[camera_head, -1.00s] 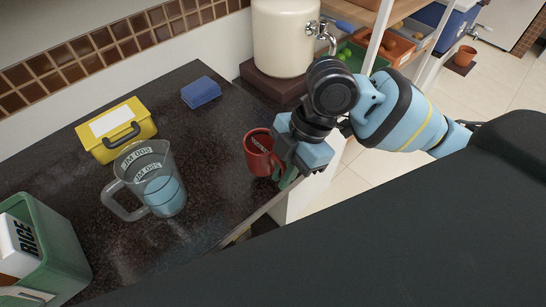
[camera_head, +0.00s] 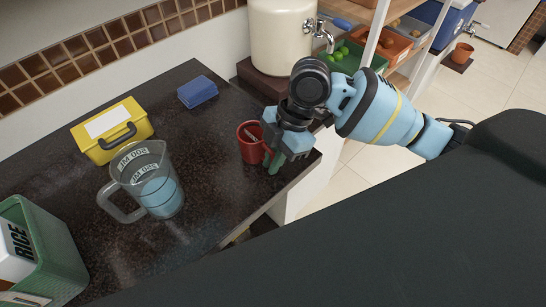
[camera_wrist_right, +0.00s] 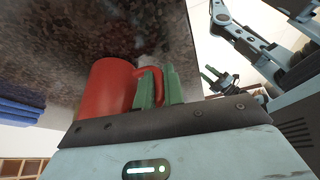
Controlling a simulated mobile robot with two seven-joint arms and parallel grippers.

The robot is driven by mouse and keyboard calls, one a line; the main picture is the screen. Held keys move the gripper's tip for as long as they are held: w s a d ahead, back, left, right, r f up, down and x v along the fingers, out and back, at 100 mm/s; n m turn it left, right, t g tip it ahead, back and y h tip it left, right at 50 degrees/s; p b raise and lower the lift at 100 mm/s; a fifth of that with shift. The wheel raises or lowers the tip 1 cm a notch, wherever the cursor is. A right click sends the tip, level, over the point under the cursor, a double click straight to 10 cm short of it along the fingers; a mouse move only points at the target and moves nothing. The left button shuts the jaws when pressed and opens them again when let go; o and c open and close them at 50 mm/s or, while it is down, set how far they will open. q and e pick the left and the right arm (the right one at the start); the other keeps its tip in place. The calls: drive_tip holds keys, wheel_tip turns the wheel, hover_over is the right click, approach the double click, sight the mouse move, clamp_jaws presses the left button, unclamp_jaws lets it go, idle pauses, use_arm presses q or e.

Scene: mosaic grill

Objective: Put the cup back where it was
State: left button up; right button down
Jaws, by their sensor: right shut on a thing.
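The red cup (camera_head: 251,143) is upright at the right part of the dark counter, just left of my right gripper (camera_head: 276,162). My right gripper is shut on the cup's handle. In the right wrist view the cup (camera_wrist_right: 105,90) shows large, with its handle at the green fingers of the right gripper (camera_wrist_right: 158,88). I cannot tell whether the cup's base touches the counter. My left gripper (camera_wrist_right: 217,80) shows small in the right wrist view, apart from the cup; its opening is unclear. It is not in the head view.
The counter (camera_head: 215,160) holds a clear measuring jug (camera_head: 160,190) with blue liquid, a yellow box (camera_head: 112,130), a blue block (camera_head: 198,92) and a green rice container (camera_head: 60,250). A cream tap dispenser (camera_head: 283,35) stands behind the cup. Counter is bare between jug and cup.

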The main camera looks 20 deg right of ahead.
drive_tip(key=c, duration=1.5)
unclamp_jaws()
drive_tip(key=shift+f, duration=0.1)
use_arm(q)
drive_tip(key=shift+w+r+p, duration=0.4)
drive_tip(key=shift+r, duration=0.1)
use_arm(e)
drive_tip(key=v, duration=1.2)
drive_tip(key=shift+a, duration=0.1)
